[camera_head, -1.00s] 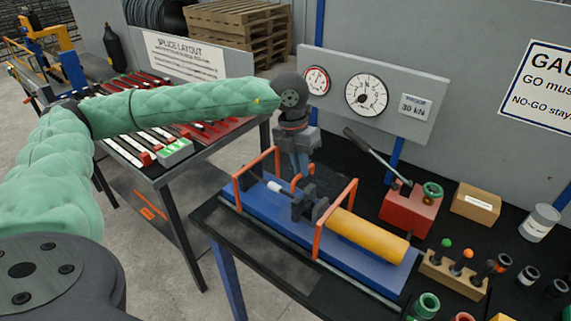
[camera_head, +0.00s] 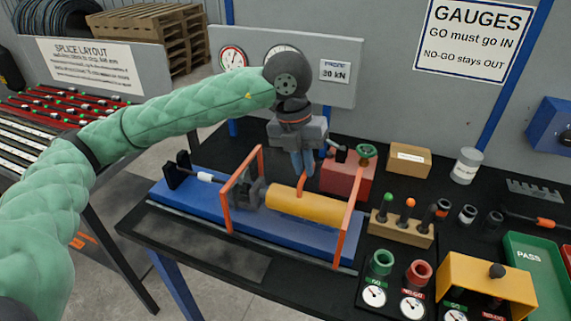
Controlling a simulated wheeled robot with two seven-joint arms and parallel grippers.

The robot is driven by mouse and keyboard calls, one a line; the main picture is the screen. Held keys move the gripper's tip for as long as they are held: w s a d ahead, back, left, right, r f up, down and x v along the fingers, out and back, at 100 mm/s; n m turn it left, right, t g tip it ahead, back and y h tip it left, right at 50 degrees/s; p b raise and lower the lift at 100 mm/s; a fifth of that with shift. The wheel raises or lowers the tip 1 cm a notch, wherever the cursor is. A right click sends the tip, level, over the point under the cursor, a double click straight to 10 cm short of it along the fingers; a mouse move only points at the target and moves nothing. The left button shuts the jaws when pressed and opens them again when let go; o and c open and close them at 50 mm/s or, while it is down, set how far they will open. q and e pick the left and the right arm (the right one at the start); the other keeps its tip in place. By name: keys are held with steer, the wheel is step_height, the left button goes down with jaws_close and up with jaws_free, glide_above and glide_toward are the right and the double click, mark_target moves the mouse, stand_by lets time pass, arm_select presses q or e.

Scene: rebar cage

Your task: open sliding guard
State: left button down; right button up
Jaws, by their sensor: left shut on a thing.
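The sliding guard has two orange hoop frames, the left one (camera_head: 228,203) beside the grey clamp block (camera_head: 251,194) and the right one (camera_head: 342,230) near the right end of the blue press bed (camera_head: 205,211). Its orange handle (camera_head: 301,183) stands above the yellow cylinder (camera_head: 309,205). My left gripper (camera_head: 303,172) points down and is shut on the handle; the fingers partly hide its top. The left stretch of the bed, with a white rod (camera_head: 205,177) and a black end block, lies outside the hoops. My right gripper is not in view.
A red pump (camera_head: 347,176) with a green knob stands close behind the press. A wooden block with several plugs (camera_head: 402,231), gauges and a yellow stand (camera_head: 487,283) sit to the right. The gauge panel (camera_head: 340,95) rises behind my gripper.

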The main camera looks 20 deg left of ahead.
mark_target(317, 189)
arm_select(q)
steer(key=shift+d+f, duration=0.1)
steer(key=shift+d, duration=0.35)
steer(key=shift+s+d+b, duration=0.1)
steer(key=shift+d+b, duration=0.45)
steer(key=shift+d, duration=0.75)
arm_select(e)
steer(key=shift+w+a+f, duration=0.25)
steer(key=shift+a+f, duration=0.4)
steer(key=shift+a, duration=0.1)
arm_select(q)
steer(key=c, duration=1.5)
jaws_free()
steer(key=r, duration=0.2)
steer(key=a+r+b, duration=0.1)
steer(key=r, duration=0.5)
steer(key=shift+a+b, duration=0.25)
steer(key=shift+b, duration=0.15)
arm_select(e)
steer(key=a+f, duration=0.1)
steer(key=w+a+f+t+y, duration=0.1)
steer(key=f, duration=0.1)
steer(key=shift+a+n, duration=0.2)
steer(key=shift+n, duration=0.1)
arm_select(q)
steer(key=shift+f, duration=0.15)
